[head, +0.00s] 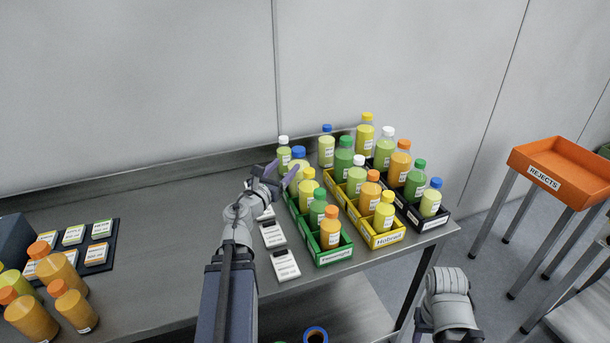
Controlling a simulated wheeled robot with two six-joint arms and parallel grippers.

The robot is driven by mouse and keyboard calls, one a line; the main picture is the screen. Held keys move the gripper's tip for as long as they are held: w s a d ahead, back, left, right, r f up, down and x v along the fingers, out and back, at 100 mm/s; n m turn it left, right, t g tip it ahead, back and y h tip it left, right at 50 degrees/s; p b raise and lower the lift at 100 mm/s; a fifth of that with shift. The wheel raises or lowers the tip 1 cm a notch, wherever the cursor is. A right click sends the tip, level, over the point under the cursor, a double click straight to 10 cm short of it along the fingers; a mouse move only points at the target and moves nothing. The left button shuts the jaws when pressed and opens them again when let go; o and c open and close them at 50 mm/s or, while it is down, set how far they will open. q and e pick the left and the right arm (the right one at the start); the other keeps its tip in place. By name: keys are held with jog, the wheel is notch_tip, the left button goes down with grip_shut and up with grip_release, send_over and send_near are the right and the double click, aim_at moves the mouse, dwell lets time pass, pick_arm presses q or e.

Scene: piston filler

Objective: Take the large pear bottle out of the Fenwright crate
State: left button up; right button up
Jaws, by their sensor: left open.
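The green Fenwright crate (335,257) stands at the right part of the table, holding a row of bottles. They have an orange-capped orange bottle (330,228) in front, then a green-capped bottle (317,209), a yellow-capped bottle (307,188) and a blue-capped bottle (299,163) further back. A white-capped pale green bottle (284,152) is at the far end. The labels are too small to tell which is the large pear. My left gripper (281,176) is open and empty at the crate's left rear side, its fingers beside the blue-capped bottle.
A yellow Hollowell-like labelled crate (384,240) and a black crate (432,224) with bottles stand close on the right. White devices (285,265) lie left of the green crate. Loose orange bottles (30,318) stand far left. An orange REJECTS tray (546,181) is on a separate stand.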

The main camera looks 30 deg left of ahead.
aim_at(295, 155)
pick_arm(q)
jog(key=shift+w+a, duration=0.2)
jog(key=shift+w, duration=1.6)
jog(key=shift+w+a, duration=0.15)
jog(key=shift+w, duration=1.6)
jog(key=shift+w+a+f, duration=0.1)
jog(key=shift+w, duration=1.35)
jog(key=shift+w+a+f, duration=0.1)
jog(key=shift+w, duration=1.3)
jog(key=shift+s+d, duration=0.1)
jog(key=shift+r, duration=0.1)
grip_shut()
